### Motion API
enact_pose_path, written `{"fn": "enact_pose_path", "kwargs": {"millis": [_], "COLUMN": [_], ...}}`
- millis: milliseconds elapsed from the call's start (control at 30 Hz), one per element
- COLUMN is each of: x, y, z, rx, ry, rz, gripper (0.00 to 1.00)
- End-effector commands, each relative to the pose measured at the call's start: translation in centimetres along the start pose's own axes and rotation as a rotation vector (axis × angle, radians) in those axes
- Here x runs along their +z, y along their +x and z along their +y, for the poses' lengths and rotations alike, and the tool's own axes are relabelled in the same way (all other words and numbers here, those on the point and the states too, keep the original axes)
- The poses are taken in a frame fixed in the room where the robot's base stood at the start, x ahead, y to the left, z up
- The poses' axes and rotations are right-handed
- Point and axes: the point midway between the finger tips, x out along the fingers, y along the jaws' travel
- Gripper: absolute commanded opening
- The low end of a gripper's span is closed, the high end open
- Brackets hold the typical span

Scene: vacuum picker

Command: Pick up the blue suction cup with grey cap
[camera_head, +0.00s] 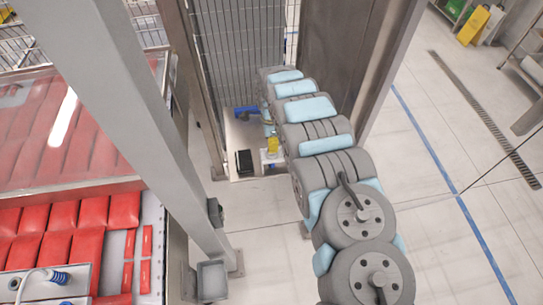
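A blue ribbed suction cup (58,278) with a pale hose joined to it shows at the lower left, on a light grey plate (30,290). I cannot make out a grey cap on it. Another small blue part (66,302) is cut off by the bottom edge. A blue item (246,112) lies on a small white table in the middle, partly behind my arm; I cannot tell what it is. My padded arm reaches from the lower right up to that table. My gripper is not visible.
The white table (220,160) also holds a black box (244,162) and a yellow item (272,146). A grey post (120,100) stands between.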

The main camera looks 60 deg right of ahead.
Motion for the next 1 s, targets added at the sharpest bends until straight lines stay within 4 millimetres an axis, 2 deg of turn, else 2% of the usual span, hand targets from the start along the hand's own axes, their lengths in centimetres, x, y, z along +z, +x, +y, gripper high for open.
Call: {"fn": "enact_pose_path", "kwargs": {"millis": [367, 1000], "x": [0.0, 0.1], "y": [0.9, 4.8], "z": [-0.1, 0.2], "rx": [-0.006, -0.005], "ry": [0.001, 0.001], "rz": [0.000, -0.002], "gripper": [0.48, 0.48]}}
